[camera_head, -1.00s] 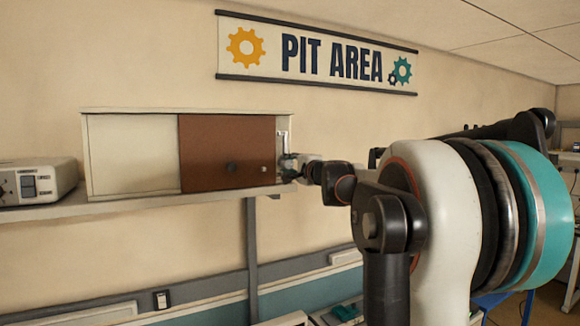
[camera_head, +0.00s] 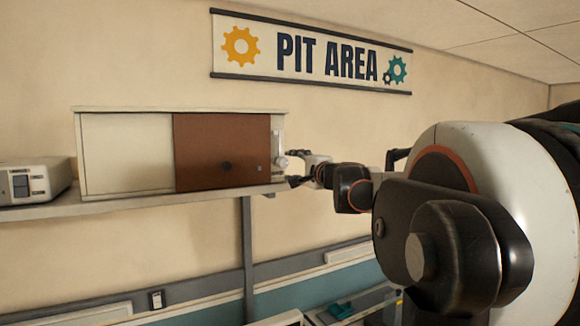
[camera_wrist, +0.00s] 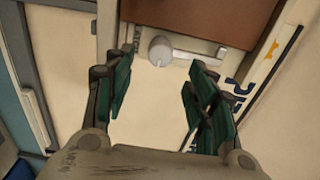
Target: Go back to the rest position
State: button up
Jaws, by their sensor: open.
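My gripper (camera_head: 295,167) is at the right end of the wall cabinet in the head view, small and partly hard to make out there. In the wrist view my gripper (camera_wrist: 166,72) is open, its two green-padded fingers spread with nothing between them. The knob also shows in the head view (camera_head: 281,162). The cabinet has a pale left panel (camera_head: 126,153) and a brown sliding panel (camera_head: 215,150) on the right.
The cabinet stands on a wall shelf (camera_head: 130,206). A grey-white device with a dark switch (camera_head: 34,181) sits at its left. A PIT AREA banner (camera_head: 311,51) hangs above. The wall right of the cabinet looks clear; a bench with a teal part lies below.

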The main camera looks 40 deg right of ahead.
jog(key=shift+s+a, duration=0.15)
jog(key=shift+s, duration=0.25)
